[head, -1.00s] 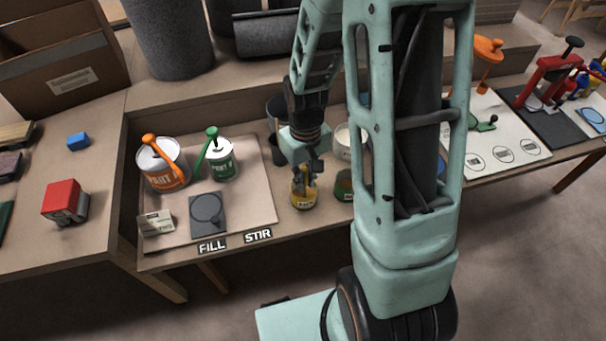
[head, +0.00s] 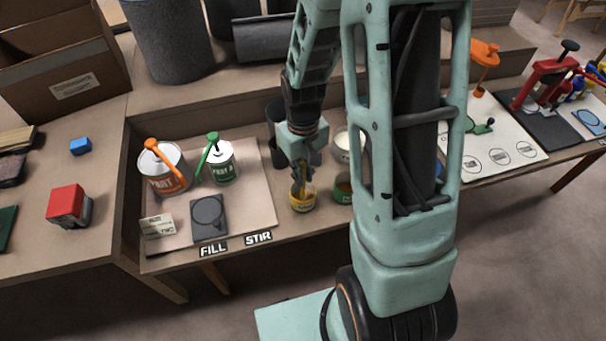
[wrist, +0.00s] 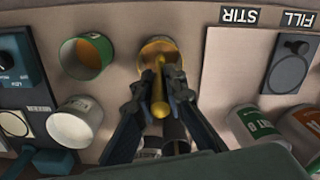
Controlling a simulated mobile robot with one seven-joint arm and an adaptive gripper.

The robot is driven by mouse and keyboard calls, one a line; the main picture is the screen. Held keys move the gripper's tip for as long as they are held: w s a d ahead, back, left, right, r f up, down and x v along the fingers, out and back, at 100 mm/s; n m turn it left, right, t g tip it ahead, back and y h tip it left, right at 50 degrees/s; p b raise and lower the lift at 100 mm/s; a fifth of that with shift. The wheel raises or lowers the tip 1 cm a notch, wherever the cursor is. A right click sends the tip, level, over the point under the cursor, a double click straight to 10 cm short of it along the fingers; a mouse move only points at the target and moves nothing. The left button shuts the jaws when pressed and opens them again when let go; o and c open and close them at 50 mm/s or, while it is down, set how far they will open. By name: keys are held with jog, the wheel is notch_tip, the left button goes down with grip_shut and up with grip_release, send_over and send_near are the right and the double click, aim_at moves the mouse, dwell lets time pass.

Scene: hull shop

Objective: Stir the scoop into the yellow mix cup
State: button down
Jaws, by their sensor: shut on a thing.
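The yellow mix cup (head: 302,198) stands upright near the front edge of the bench, right of the STIR label. In the wrist view the cup (wrist: 160,46) is at top centre, with its mouth towards me. My gripper (head: 303,168) is directly above the cup, pointing down, with its fingers shut on the yellow scoop (wrist: 161,84). The scoop's handle runs from between the fingertips (wrist: 160,92) to the cup's mouth. Its lower end appears to be inside the cup, but the bowl and its depth are hidden.
A green cup (head: 342,187) stands close to the right, with a white cup (head: 341,146) behind it. Paint cans with orange (head: 168,176) and green (head: 221,168) handles stand left, behind a dark pad (head: 208,218). Between that pad and the yellow cup the bench is clear.

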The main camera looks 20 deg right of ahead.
aim_at(303, 163)
jog(key=shift+r+p, duration=1.6)
jog(key=shift+r, duration=0.75)
notch_tip(303, 163, up, 5)
jog(key=p, duration=0.4)
